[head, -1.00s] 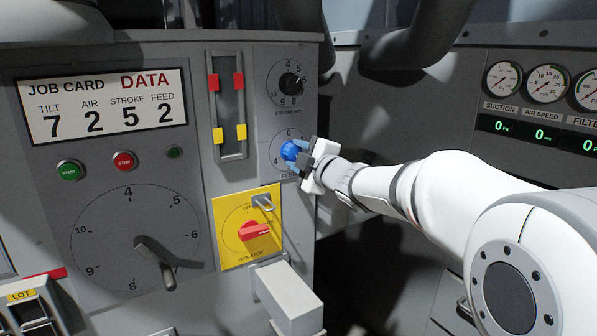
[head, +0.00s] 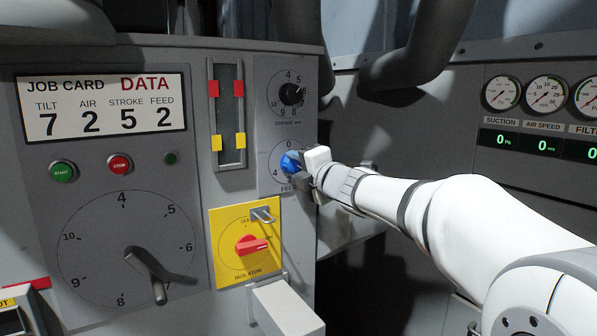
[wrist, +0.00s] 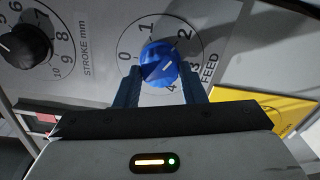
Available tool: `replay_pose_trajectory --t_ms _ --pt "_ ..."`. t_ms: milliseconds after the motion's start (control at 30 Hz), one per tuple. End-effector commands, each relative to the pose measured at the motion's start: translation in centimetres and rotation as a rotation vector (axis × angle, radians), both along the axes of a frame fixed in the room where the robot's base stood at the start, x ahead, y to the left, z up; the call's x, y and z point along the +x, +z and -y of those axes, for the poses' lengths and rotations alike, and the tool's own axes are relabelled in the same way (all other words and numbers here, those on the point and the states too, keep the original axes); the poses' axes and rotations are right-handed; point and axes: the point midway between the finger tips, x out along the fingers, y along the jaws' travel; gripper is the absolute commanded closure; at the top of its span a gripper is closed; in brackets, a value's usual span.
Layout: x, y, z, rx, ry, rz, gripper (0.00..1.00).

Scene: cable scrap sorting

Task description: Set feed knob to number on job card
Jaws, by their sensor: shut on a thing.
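The blue feed knob (head: 289,163) sits on the grey panel, below the black stroke knob. My gripper (head: 298,164) reaches it from the right and is shut on it. In the wrist view, my gripper's two blue fingers (wrist: 162,78) stand on either side of the feed knob (wrist: 158,62). The dial around it shows 0, 1, 2, 3 and 4. A short white mark on the knob slants towards the upper right, roughly towards the 2; its exact setting is hard to tell. The job card (head: 103,106) reads tilt 7, air 2, stroke 5, feed 2.
The black stroke knob (head: 291,93) is above the feed knob. A yellow isolator plate (head: 226,266) with a red handle is below left. A grey box (head: 286,308) juts out beneath it. A large tilt dial lever (head: 147,272) is at left. Gauges (head: 546,92) are at right.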

Motion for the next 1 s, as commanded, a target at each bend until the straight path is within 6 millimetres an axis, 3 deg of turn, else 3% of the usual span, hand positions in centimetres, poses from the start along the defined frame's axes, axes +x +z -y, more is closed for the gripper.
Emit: replay_pose_trajectory --t_ms 467,500,733,1000 --pt "0.00 -0.10 -0.04 -0.010 0.002 0.005 0.86" --pt "0.00 -0.10 -0.03 -0.010 0.002 0.005 0.60" --pt "0.00 -0.06 0.00 -0.010 0.001 0.005 0.41" --pt "-0.16 0.00 0.17 -0.009 -0.001 0.006 0.41"
